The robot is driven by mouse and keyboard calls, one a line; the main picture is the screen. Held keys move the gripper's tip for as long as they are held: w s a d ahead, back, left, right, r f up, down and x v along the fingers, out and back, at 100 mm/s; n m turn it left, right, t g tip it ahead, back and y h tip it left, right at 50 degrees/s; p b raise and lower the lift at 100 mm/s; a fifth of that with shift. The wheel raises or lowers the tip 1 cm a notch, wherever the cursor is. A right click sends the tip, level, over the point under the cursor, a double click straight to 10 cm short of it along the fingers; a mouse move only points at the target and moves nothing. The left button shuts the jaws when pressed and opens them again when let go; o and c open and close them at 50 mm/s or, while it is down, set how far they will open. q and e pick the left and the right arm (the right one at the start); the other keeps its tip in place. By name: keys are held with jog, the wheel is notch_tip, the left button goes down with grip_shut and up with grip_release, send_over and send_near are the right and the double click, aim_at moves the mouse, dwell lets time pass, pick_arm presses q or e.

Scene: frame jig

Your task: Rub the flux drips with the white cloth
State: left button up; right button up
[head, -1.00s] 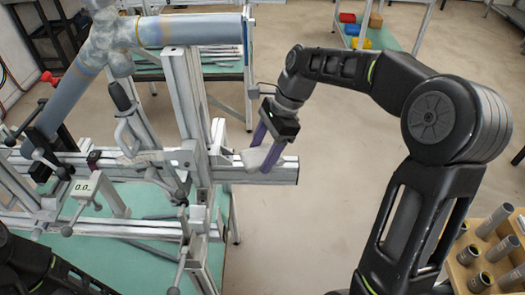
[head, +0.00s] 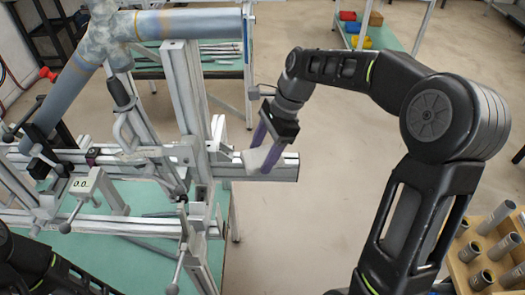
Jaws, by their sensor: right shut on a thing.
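My right gripper (head: 268,152) is shut on a white cloth (head: 257,158). Its purple fingers point down, and the cloth bunches around their tips. The cloth overlaps the right end of the pale metal rail (head: 284,171) of the frame jig; I cannot tell whether it presses on it. I cannot make out any flux drips; the cloth and fingers hide part of the rail. A grey tube frame (head: 190,23) with tan bands is held in the jig at the upper left. My left gripper is not in view.
Clamp handles and a small display (head: 81,184) crowd the jig on the left. A wooden rack (head: 462,271) with several grey tubes stands at the lower right. A shelf with coloured bins (head: 348,28) is at the back. The floor (head: 340,190) between is clear.

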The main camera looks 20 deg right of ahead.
jog(key=shift+f, duration=0.25)
jog(key=shift+r, duration=0.1)
jog(key=shift+w+d+r+p, duration=0.1)
jog(key=shift+w+d+p, duration=0.15)
jog(key=shift+w+p, duration=0.35)
jog(key=shift+w+d+p, duration=0.35)
jog(key=shift+w+p, duration=0.15)
jog(key=shift+w, duration=0.2)
jog(key=shift+w+d, duration=0.25)
jog(key=shift+w, duration=0.25)
jog(key=shift+f+p, duration=0.2)
jog(key=shift+p, duration=0.15)
jog(key=shift+s, duration=0.1)
